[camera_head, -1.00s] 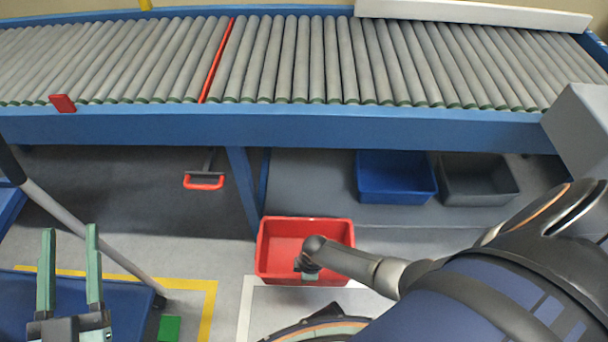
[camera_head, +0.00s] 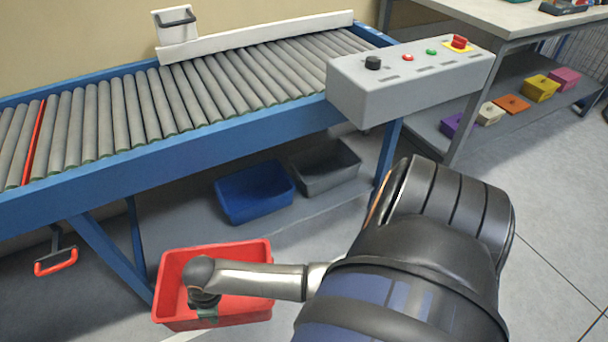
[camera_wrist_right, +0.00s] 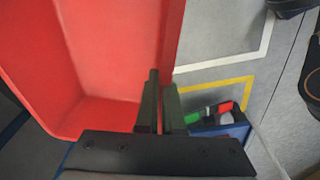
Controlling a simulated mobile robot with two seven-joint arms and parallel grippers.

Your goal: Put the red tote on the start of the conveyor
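The red tote (camera_head: 235,257) is an open, empty-looking box at the lower left of the head view, in front of the conveyor frame and below the roller level. My right gripper (camera_head: 207,312) is at its near wall. In the right wrist view the two fingers (camera_wrist_right: 160,100) are close together, with the edge of the red tote (camera_wrist_right: 110,50) between them. The roller conveyor (camera_head: 200,95) runs across the upper left, with a red strip (camera_head: 34,143) across its rollers. My left gripper is out of view.
A grey control box (camera_head: 400,85) stands at the conveyor's right end. A blue bin (camera_head: 254,192) and a grey bin (camera_head: 327,168) sit beneath the conveyor. The floor at right is clear; a workbench (camera_head: 470,20) stands beyond.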

